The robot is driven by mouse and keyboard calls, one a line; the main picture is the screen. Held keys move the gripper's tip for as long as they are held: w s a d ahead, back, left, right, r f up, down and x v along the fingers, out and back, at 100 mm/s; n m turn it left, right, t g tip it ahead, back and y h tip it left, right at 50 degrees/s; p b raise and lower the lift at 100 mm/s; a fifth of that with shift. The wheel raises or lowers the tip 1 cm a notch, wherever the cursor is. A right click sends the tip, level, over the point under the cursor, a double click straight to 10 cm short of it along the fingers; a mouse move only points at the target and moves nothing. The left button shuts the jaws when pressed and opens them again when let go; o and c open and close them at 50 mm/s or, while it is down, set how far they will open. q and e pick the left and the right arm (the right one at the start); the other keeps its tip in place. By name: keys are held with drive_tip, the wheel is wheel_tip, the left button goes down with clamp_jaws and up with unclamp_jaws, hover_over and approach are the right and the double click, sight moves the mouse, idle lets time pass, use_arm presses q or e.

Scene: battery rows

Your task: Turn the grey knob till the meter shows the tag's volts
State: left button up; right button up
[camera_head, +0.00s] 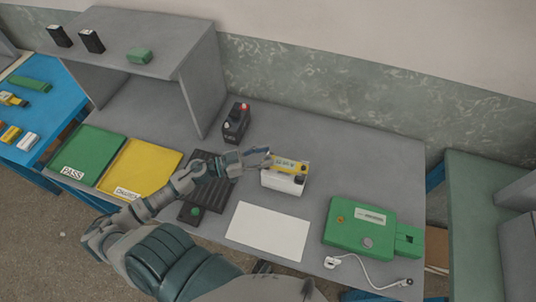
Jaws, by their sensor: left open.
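A white box with a yellow top (290,166) stands on the grey bench. Small blue marks and a dark round spot at its right end show on it, too small to read; I cannot tell whether it is the meter. My left gripper (267,157) is open at its left end, its fingers close to the yellow top; I cannot tell whether they touch. A green case (345,232) lies at the right of the bench, with a round grey disc (367,242), possibly the grey knob, and a white label (370,215), unreadable here. My right gripper is out of view.
A black battery (236,123) with a red terminal stands behind my left arm. A white sheet (267,231) lies in front of the box. A white cable (365,271) lies by the green case.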

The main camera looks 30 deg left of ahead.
use_arm(q)
drive_tip(key=shift+w+d, duration=0.4)
drive_tip(key=shift+w, duration=0.15)
clamp_jaws()
